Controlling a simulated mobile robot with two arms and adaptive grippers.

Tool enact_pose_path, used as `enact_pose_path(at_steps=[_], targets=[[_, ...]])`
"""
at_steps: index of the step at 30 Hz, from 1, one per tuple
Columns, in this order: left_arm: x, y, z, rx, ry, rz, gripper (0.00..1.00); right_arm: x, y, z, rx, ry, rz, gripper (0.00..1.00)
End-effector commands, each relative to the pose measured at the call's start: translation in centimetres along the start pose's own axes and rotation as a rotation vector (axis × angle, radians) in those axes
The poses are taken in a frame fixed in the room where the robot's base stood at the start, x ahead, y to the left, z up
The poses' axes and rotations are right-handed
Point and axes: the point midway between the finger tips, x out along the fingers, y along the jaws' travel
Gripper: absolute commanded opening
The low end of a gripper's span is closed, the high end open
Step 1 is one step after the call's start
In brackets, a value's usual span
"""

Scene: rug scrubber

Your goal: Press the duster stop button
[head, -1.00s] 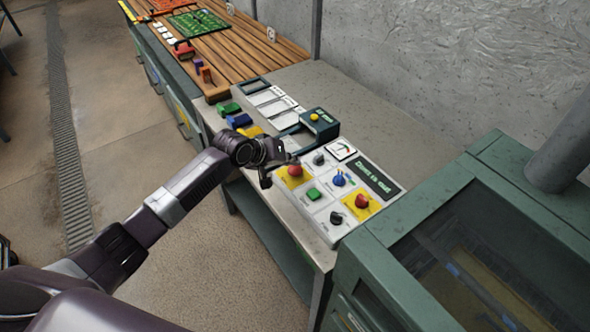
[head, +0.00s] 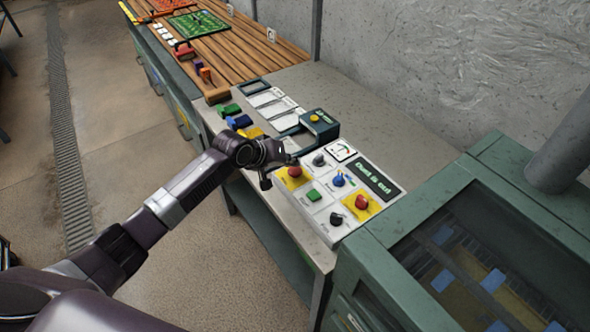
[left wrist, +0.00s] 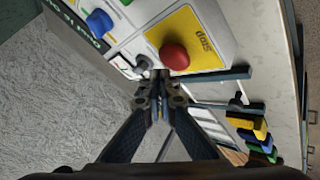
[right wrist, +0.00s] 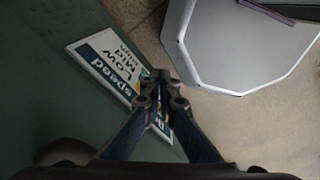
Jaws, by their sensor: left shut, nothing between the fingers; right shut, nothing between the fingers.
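The control panel (head: 322,220) lies on the grey bench. It carries two red buttons on yellow plates: one near my left gripper (head: 294,172) and one nearer the green cabinet (head: 361,202). In the left wrist view the near red button (left wrist: 174,56) has a plate reading "Stop"; I cannot read which machine it belongs to. My left gripper (head: 290,160) is shut and empty, its tips (left wrist: 158,77) close beside that button and a grey knob (left wrist: 142,63). Contact cannot be told. My right gripper (right wrist: 160,77) is shut and empty, in front of a speed label (right wrist: 118,72).
The panel also has a green button (head: 313,195), a blue knob (head: 339,180) and a display (head: 377,179) reading "Dust is out". A green cabinet (head: 440,195) with a window stands at right. Coloured blocks (head: 238,121) line the bench edge.

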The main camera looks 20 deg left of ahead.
Motion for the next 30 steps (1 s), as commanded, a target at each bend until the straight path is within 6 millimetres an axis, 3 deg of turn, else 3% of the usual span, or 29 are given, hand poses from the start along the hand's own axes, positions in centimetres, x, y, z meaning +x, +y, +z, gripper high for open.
enact_pose_path(at_steps=[30], targets=[[0.80, -0.59, 0.59, 0.000, 0.000, 0.000, 0.00, 0.11, -0.22, -0.06, 0.000, 0.000, -0.002, 0.00]])
